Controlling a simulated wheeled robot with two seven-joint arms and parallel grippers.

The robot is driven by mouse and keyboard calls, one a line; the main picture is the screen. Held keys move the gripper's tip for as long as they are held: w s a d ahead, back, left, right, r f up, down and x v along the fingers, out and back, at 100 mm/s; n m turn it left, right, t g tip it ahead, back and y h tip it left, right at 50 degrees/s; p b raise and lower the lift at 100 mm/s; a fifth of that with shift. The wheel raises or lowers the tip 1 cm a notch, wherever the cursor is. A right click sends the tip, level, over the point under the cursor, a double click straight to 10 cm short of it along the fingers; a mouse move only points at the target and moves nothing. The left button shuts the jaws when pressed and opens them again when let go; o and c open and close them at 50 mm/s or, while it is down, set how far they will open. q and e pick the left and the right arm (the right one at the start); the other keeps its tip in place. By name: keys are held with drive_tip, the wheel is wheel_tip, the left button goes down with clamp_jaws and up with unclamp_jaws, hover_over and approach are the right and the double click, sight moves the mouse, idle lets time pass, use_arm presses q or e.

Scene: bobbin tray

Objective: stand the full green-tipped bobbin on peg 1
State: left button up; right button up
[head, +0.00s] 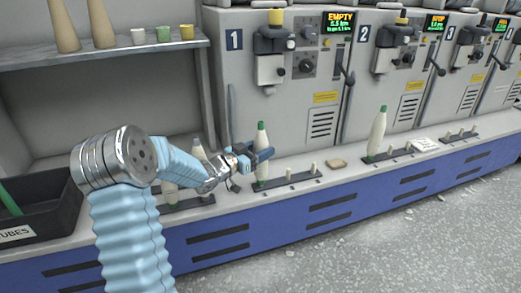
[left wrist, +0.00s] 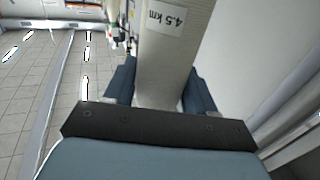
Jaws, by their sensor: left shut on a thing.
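My left gripper (head: 257,157) is shut on a pale bobbin with a green tip (head: 262,140), in front of the machine marked 1. The bobbin is about upright. Its foot is at the left end of a dark peg rail (head: 290,181); I cannot tell whether it sits on a peg or just above. In the left wrist view the bobbin (left wrist: 166,60) is between the two fingers (left wrist: 160,92) and bears a label reading 4.5 km. Short pale pegs show free further right on the rail. My right gripper is not in view.
Another green-tipped bobbin (head: 377,135) stands on the rail before machine 2. Pale bobbins (head: 170,188) stand partly hidden behind my left arm. A small tan block (head: 336,163) lies on the ledge. A black tubes bin (head: 50,210) is at left, below a shelf (head: 100,52) with cones.

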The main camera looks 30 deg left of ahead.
use_arm(q)
drive_tip(key=shift+f+b, duration=0.4)
drive_tip(key=shift+f, duration=0.15)
drive_tip(key=o, duration=0.8)
drive_tip(key=v, duration=1.1)
idle(0.5)
